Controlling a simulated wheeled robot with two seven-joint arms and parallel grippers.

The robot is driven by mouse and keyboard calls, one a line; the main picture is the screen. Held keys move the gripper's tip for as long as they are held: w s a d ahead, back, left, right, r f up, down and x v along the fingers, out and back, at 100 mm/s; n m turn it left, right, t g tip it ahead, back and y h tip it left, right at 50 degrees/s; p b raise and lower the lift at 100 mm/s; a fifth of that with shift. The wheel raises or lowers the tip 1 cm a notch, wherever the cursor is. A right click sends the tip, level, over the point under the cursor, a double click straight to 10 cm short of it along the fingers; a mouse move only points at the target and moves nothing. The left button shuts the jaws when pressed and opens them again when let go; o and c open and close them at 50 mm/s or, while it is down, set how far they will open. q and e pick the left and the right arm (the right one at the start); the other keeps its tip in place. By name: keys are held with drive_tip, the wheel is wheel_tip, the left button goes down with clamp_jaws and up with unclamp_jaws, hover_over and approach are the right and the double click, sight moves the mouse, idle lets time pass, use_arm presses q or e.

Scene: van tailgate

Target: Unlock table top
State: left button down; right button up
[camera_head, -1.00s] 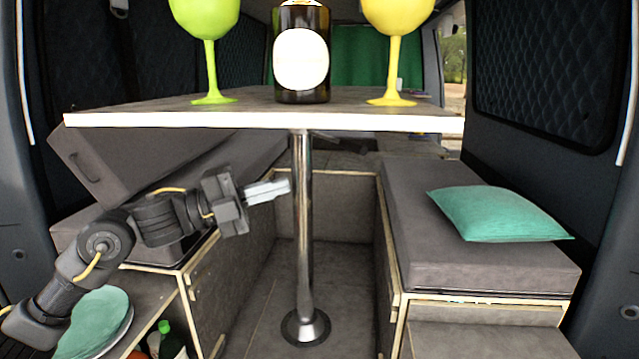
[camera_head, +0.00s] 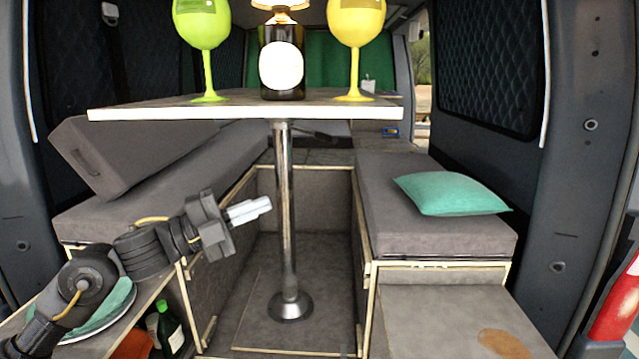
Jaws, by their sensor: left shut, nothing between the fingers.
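The table top (camera_head: 245,113) stands on a single chrome leg (camera_head: 284,200) with a round floor base. A dark lever or latch (camera_head: 318,137) shows under the top, to the right of the leg. My left gripper (camera_head: 262,207) is shut and empty, below the table top and just left of the leg in the picture. Whether it touches the leg cannot be told, but a small gap shows. My right gripper is not in view.
A green glass (camera_head: 207,60), a dark bottle (camera_head: 283,65) and a yellow glass (camera_head: 355,40) stand on the table top. Cushioned benches flank the leg, with a teal pillow (camera_head: 452,193) on the right one (camera_head: 430,235). Bottles stand in the lower-left shelf.

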use_arm(q)
drive_tip(key=s+a+f+n+t+y, duration=0.25)
drive_tip(key=f+n+y, duration=0.35)
drive_tip(key=f, duration=0.5)
drive_tip(key=s+a+f+n+t+y, duration=0.1)
drive_tip(key=s+a+f+n+y, duration=0.15)
drive_tip(key=f+n, duration=0.6)
drive_tip(key=s+a+f+n+t+y, duration=0.1)
drive_tip(key=s+f+n+y, duration=0.35)
drive_tip(key=f, duration=0.75)
drive_tip(key=s+a+f+n+g+y, duration=0.25)
drive_tip(key=s+f, duration=0.25)
drive_tip(key=s, duration=0.3)
drive_tip(key=s+a+f+n+g+y, duration=0.1)
drive_tip(key=s+a+f+n+g, duration=0.2)
drive_tip(key=s+f, duration=0.45)
drive_tip(key=s+a+f+n+g+y, duration=0.2)
drive_tip(key=s+f+n+g, duration=0.15)
drive_tip(key=s, duration=0.55)
wheel_tip(320, 180, down, 26)
drive_tip(key=s+g, duration=0.2)
drive_tip(key=s+a+f+g, duration=0.1)
drive_tip(key=s+a+f, duration=0.1)
drive_tip(key=s+f, duration=1.4)
drive_tip(key=shift+s+a+m, duration=0.3)
drive_tip(key=shift+m, duration=0.1)
